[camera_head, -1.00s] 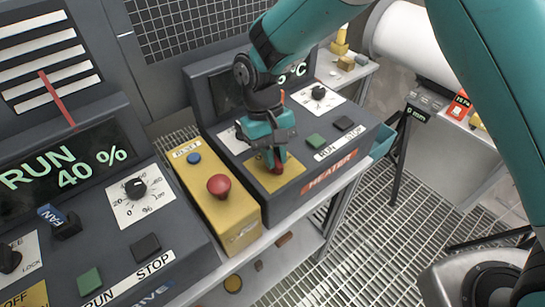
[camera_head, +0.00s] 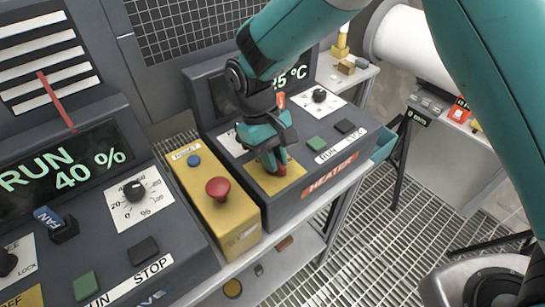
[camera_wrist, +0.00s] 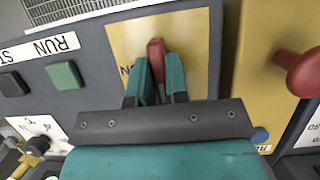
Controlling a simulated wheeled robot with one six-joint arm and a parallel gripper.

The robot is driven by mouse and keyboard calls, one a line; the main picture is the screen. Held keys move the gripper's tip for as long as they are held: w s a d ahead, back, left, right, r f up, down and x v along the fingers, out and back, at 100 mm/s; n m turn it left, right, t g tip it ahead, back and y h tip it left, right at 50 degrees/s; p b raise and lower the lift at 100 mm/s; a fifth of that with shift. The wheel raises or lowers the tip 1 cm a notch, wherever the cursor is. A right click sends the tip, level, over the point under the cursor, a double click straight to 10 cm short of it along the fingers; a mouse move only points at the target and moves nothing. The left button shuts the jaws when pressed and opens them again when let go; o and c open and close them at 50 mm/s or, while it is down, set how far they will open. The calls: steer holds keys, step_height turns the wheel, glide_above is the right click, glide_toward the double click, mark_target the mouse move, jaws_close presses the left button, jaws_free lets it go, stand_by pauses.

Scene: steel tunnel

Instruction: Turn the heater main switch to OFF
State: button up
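The heater main switch is a red handle (camera_head: 282,170) on a yellow plate (camera_head: 296,173) at the front of the heater console, left of the HEATER label. My gripper (camera_head: 276,166) is down at this plate with its fingers on the handle. In the wrist view, the red handle (camera_wrist: 156,50) stands between the two teal fingertips of my gripper (camera_wrist: 159,78), which close on its sides. The handle's far end sticks out past the fingers over the yellow plate (camera_wrist: 190,45). The gripper hides the plate's lettering, so I cannot read the switch position.
A yellow box with a red mushroom button (camera_head: 218,189) and a blue button (camera_head: 194,160) stands close left of the heater console. Green (camera_head: 316,143) and black (camera_head: 345,126) buttons and a dial (camera_head: 319,95) lie to the right. The drive console (camera_head: 150,230) is at left.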

steer(key=o, duration=0.4)
steer(key=shift+o, duration=0.2)
steer(key=shift+a, duration=0.1)
steer(key=v, duration=1.7)
steer(key=shift+r+p, duration=0.3)
steer(key=shift+p, duration=0.05)
steer(key=s+d+r+t+y+b, duration=0.1)
steer(key=s+d+y+b, duration=0.25)
steer(key=s+d, duration=0.45)
steer(key=s+d+f+t+y+b, duration=0.1)
steer(key=s+d+f, duration=0.1)
steer(key=s, duration=0.4)
steer(key=s+d+f+t+y+b, duration=0.1)
steer(key=s+d+f+y+b, duration=0.1)
steer(key=s+d, duration=0.3)
steer(key=s, duration=0.2)
steer(key=shift+s+d+f+t, duration=0.25)
steer(key=shift+s+f+t, duration=0.1)
steer(key=shift+f+t, duration=0.05)
